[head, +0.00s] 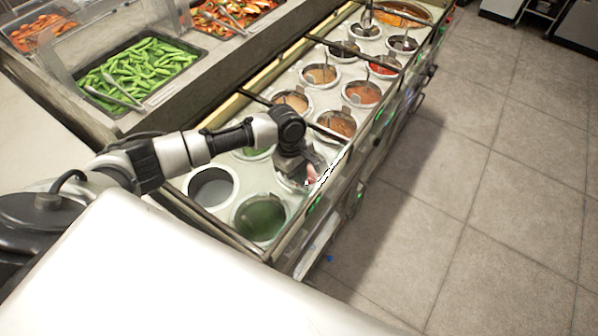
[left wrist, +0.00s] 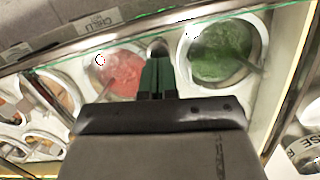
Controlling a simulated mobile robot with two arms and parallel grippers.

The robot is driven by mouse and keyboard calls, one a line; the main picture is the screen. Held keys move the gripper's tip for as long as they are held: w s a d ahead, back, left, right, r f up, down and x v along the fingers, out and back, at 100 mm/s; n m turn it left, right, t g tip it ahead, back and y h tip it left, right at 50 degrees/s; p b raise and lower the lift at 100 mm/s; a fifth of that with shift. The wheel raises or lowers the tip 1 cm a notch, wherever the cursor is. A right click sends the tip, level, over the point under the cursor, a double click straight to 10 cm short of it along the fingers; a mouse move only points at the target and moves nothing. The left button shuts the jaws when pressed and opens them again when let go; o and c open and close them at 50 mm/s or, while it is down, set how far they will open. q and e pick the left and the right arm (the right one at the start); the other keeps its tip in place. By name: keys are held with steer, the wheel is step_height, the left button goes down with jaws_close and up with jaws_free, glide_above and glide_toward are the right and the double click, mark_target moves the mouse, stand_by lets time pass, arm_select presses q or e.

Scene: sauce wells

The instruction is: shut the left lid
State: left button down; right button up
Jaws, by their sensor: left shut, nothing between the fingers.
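I cannot clearly make out the left lid in either view. The left part of the sauce counter (head: 228,222) shows round wells, among them a dark green one (head: 260,218) and a grey one (head: 211,187). My left gripper (head: 309,178) is over the wells near the counter's front edge, above a pinkish well that it partly hides. In the left wrist view its closed fingers (left wrist: 158,62) point between the pink well (left wrist: 120,74) and the green well (left wrist: 222,52). Nothing is between the fingers. My right gripper is not in view.
Dark bars (head: 325,131) cross the counter between groups of wells. More wells with ladles, such as an orange one (head: 337,123), extend to the upper right. A tray of green pods (head: 140,68) lies behind. The tiled floor (head: 470,200) at right is clear.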

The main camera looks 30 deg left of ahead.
arm_select(q)
steer(key=a+r+p, duration=0.1)
steer(key=p, duration=0.1)
steer(key=a+r+p, duration=0.1)
steer(key=a+p, duration=0.1)
steer(key=shift+w+a+r, duration=0.1)
steer(key=shift+w+r, duration=0.25)
steer(key=shift+w, duration=0.05)
steer(key=shift+w+a+r+b, duration=0.3)
steer(key=shift+r+b, duration=0.15)
steer(key=shift+b, duration=0.4)
steer(key=b+v, duration=0.1)
steer(key=v, duration=0.6)
steer(key=shift+r, duration=0.4)
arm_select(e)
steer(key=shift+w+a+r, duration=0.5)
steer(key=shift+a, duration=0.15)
arm_select(q)
steer(key=shift+s, duration=0.1)
